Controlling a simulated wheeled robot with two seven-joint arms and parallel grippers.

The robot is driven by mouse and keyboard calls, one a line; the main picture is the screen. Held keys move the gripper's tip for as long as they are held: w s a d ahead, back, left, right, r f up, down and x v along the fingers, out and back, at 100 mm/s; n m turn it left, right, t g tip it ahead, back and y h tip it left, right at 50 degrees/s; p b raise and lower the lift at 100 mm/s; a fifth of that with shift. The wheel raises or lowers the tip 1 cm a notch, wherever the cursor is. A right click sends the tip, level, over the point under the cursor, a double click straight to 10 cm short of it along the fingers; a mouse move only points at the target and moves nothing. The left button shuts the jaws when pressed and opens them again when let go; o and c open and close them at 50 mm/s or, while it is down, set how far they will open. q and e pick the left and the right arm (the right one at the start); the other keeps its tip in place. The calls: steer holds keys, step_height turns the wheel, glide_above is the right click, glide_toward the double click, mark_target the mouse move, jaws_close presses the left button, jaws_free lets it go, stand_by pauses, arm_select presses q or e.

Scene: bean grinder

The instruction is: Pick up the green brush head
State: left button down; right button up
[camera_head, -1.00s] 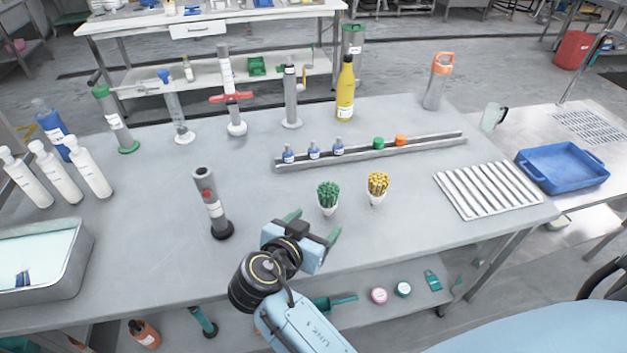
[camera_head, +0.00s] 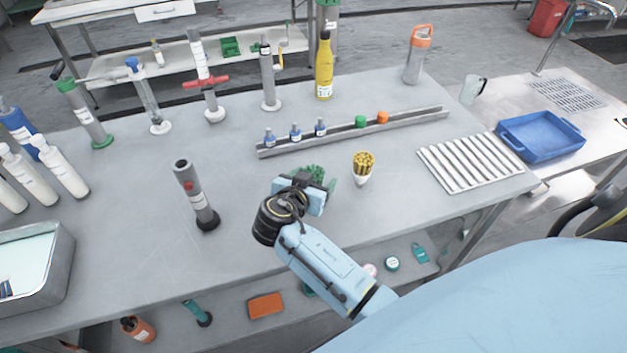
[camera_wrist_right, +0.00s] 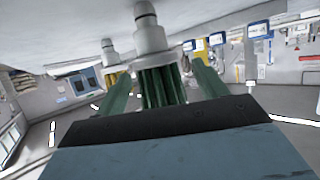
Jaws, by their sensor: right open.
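The green brush head (camera_head: 316,172) stands on the table just beyond my right gripper, which partly hides it. My right gripper (camera_head: 319,181) is open, with its green fingers reaching toward the brush head. In the right wrist view the green bristles (camera_wrist_right: 158,86) show between the two spread fingers of the gripper (camera_wrist_right: 162,84), with a white base (camera_wrist_right: 153,36) at the far end. Gaps show on both sides, so the fingers look apart from the bristles. My left gripper is not in view.
A yellow brush head (camera_head: 363,167) stands close by on the right. A dark grey cylinder (camera_head: 196,194) stands to the left. A metal rail (camera_head: 345,137) with small bottles lies behind, and a ribbed tray (camera_head: 476,163) lies right. The table's front edge is near my arm.

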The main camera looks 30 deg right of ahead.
steer(key=shift+x, duration=1)
steer(key=c, duration=1.1)
steer(key=shift+o, duration=0.2)
